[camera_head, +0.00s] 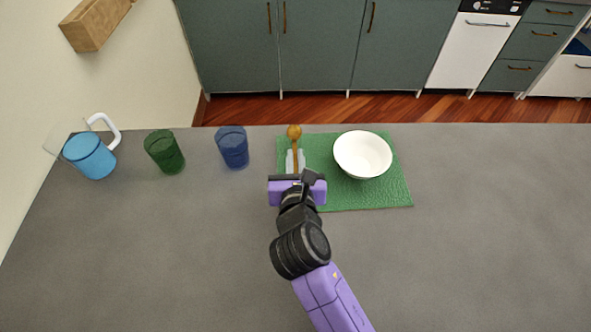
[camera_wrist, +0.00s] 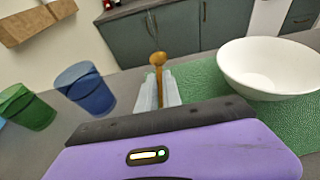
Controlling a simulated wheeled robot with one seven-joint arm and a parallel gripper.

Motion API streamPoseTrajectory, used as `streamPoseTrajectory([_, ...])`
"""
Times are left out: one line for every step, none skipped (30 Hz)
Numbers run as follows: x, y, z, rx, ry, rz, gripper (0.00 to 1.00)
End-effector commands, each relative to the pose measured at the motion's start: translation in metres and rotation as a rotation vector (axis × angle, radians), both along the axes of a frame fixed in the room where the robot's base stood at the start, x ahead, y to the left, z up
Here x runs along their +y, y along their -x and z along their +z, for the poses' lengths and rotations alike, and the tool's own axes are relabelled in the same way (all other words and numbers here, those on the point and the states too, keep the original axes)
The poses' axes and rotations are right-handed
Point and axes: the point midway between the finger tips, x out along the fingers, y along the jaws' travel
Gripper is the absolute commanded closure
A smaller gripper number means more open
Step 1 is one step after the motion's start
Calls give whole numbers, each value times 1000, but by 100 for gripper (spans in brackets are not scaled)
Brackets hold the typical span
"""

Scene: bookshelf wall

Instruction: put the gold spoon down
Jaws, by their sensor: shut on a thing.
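The gold spoon (camera_head: 294,134) extends from my gripper (camera_head: 296,160), its bowl end pointing away toward the far edge of the counter. In the wrist view the spoon (camera_wrist: 157,62) stands between the two pale fingers of my gripper (camera_wrist: 158,92), which are shut on its handle. The spoon and fingers are over the left part of the green mat (camera_head: 385,193); I cannot tell whether the spoon touches it. A white bowl (camera_head: 362,153) stands on the mat to the right of my gripper. It also shows in the wrist view (camera_wrist: 270,65).
A blue cup (camera_head: 232,148), a green cup (camera_head: 164,152) and a clear pitcher with blue contents (camera_head: 91,158) stand in a row on the left. The grey counter (camera_head: 480,220) is clear on the right and in front. Cabinets (camera_head: 320,45) stand beyond it.

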Motion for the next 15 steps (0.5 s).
streamPoseTrajectory([0,0,-3,0,1,0,100])
streamPoseTrajectory([0,0,-5,-1,0,0,100])
streamPoseTrajectory([0,0,-8,0,0,0,100])
streamPoseTrajectory([0,0,-11,1,1,-1,100])
streamPoseTrajectory([0,0,-15,2,2,1,100])
streamPoseTrajectory([0,1,-22,3,2,2,100])
streamPoseTrajectory([0,1,-27,3,2,2,100])
streamPoseTrajectory([0,1,-31,3,3,1,100])
streamPoseTrajectory([0,1,-37,3,2,1,100])
streamPoseTrajectory([0,0,-40,2,2,2,100])
streamPoseTrajectory([0,1,-43,1,2,1,100])
streamPoseTrajectory([0,1,-46,1,1,0,100])
streamPoseTrajectory([0,1,-47,1,1,0,100])
streamPoseTrajectory([0,0,-48,1,1,1,100])
streamPoseTrajectory([0,0,-48,0,0,1,100])
